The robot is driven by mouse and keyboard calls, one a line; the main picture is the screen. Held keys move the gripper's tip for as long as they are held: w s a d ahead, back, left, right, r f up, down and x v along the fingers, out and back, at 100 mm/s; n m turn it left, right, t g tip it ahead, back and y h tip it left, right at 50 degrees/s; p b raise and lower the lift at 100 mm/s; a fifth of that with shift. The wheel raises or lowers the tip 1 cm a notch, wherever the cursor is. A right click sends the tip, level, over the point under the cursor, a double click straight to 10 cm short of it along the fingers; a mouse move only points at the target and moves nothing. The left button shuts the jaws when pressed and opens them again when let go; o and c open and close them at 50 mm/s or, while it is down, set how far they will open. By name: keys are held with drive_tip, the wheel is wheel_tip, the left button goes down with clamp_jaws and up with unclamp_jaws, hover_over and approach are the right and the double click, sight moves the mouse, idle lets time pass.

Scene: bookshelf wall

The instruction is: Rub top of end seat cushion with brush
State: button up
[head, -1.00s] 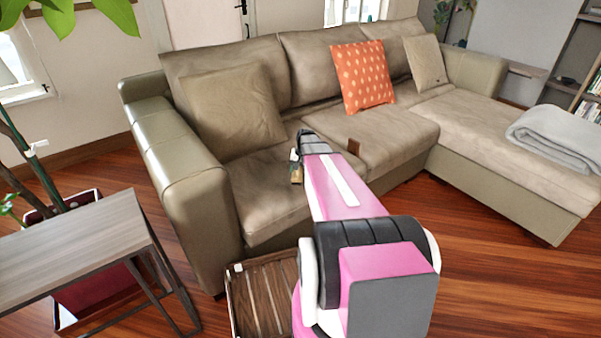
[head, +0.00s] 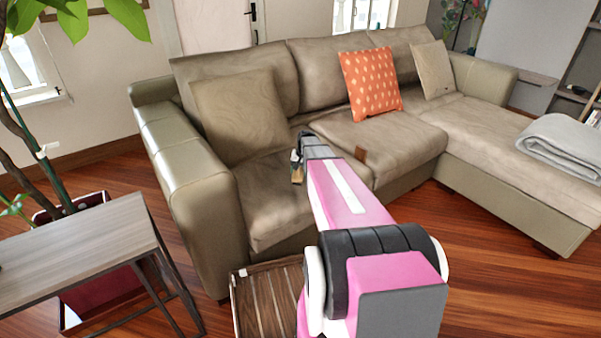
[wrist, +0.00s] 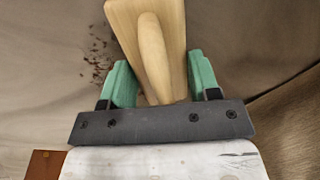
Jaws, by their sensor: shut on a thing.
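The end seat cushion (head: 262,205) is the brown seat at the left end of the sofa, beside the left armrest. In the wrist view its surface (wrist: 60,60) fills the background, with a patch of dark specks (wrist: 98,52) left of the brush. My gripper (head: 298,165) is over this cushion; in the wrist view its green fingers (wrist: 160,85) are shut on the wooden brush (wrist: 152,45). The brush also shows in the head view (head: 297,174), small, pointing down at the cushion. The bristles are hidden in the wrist view, and I cannot tell whether they touch the cushion.
A beige pillow (head: 238,115) leans behind the end seat. A slatted wooden crate (head: 268,300) stands on the floor in front. A side table (head: 80,240) is at left.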

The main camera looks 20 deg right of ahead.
drive_tip(key=shift+w+a, duration=0.65)
drive_tip(key=shift+w, duration=1.35)
drive_tip(key=shift+w+a, duration=0.65)
drive_tip(key=shift+w, duration=1.4)
drive_tip(key=shift+w+a, duration=0.65)
drive_tip(key=shift+w, duration=1.35)
drive_tip(key=shift+w+d, duration=0.35)
drive_tip(key=shift+d, duration=0.5)
drive_tip(key=shift+s+d, duration=1.05)
drive_tip(key=shift+s, duration=2.15)
drive_tip(key=shift+s+d, duration=1)
drive_tip(key=shift+s, duration=2.2)
drive_tip(key=shift+s+d, duration=1.05)
drive_tip(key=shift+s, duration=2.15)
drive_tip(key=shift+w+d, duration=0.25)
drive_tip(key=shift+d, duration=0.7)
drive_tip(key=shift+w+a, duration=0.4)
drive_tip(key=shift+w, duration=0.7)
drive_tip(key=shift+w+a, duration=0.35)
drive_tip(key=shift+w, duration=0.8)
drive_tip(key=shift+w+a, duration=0.4)
drive_tip(key=shift+w, duration=0.7)
